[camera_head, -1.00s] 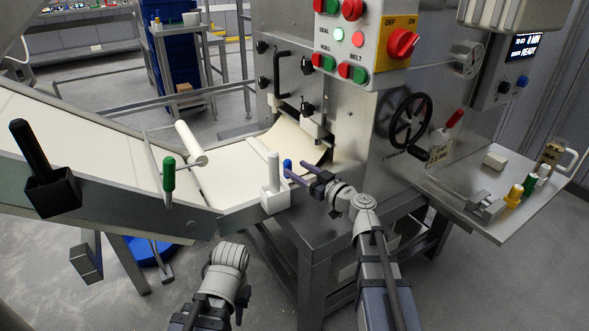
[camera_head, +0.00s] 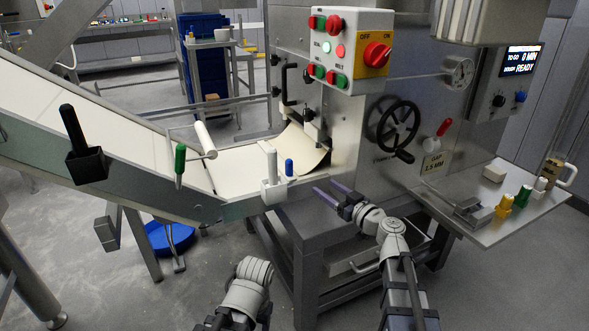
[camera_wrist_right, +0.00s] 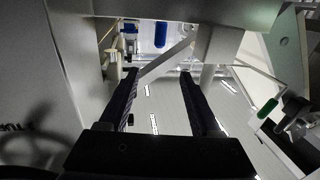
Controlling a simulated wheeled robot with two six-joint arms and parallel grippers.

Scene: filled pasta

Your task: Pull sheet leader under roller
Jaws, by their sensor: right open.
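The cream dough sheet lies on the white belt, and its leader (camera_head: 303,150) curls up at the machine's mouth. A white roller (camera_head: 204,139) with a green handle (camera_head: 180,161) crosses the belt to the left of the leader. My right gripper (camera_head: 325,188) is open and empty, in front of the machine's side, to the right of and below the leader and apart from it. Its spread fingers also show in the right wrist view (camera_wrist_right: 158,78), with nothing between them. Of my left arm only wrist links show at the bottom; its fingers are out of frame.
A white post (camera_head: 269,163) and a blue knob (camera_head: 289,167) stand at the belt's near edge, close to my right gripper. A handwheel (camera_head: 398,126) and control box (camera_head: 348,46) are on the machine. A side shelf (camera_head: 520,215) holds several small items.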

